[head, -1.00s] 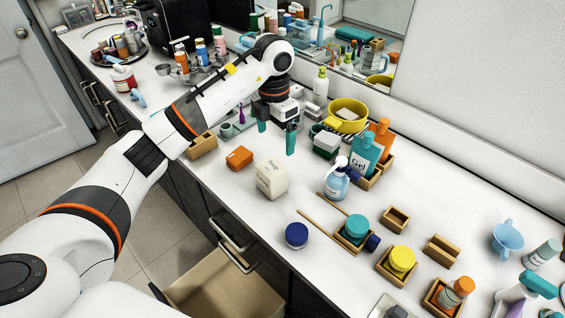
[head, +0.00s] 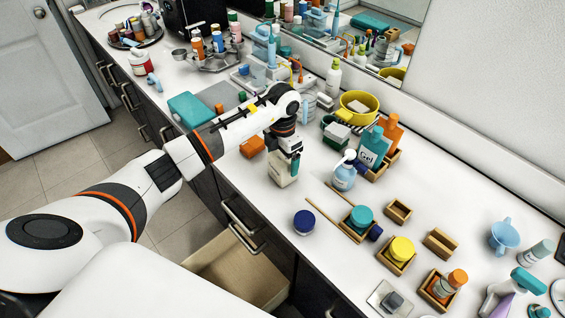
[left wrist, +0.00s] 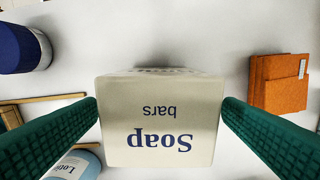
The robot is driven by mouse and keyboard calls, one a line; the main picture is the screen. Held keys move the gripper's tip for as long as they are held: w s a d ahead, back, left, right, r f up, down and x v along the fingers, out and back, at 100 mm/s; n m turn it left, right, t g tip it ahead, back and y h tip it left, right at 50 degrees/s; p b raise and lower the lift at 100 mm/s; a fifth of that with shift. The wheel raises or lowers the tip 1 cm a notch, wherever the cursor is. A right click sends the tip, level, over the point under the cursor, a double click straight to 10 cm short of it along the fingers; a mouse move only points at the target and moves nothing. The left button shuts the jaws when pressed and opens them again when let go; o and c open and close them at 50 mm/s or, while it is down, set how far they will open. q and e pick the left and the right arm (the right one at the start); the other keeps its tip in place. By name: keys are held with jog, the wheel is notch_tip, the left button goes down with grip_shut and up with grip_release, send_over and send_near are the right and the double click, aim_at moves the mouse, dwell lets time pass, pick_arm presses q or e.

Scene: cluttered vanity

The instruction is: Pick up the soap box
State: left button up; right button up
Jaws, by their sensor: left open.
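The soap box (head: 283,170) is a cream box on the white counter, near its front edge. In the left wrist view the soap box (left wrist: 162,118) shows its "Soap bars" lettering upside down. My left gripper (head: 285,157) is over the box in the head view and hides its upper part. In the left wrist view the green fingers of my left gripper (left wrist: 160,125) stand open, one on each side of the box, with a gap showing at least on the right. My right gripper is not in view.
A lotion bottle (head: 344,175) stands to the right. A blue-lidded jar (head: 304,222) is nearer the front. An open drawer (head: 235,265) sticks out below the counter.

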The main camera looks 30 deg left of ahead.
pick_arm(q)
jog(key=shift+w+f, duration=0.1)
jog(key=shift+f, duration=0.1)
jog(key=c, duration=1.2)
jog(key=shift+r, duration=0.15)
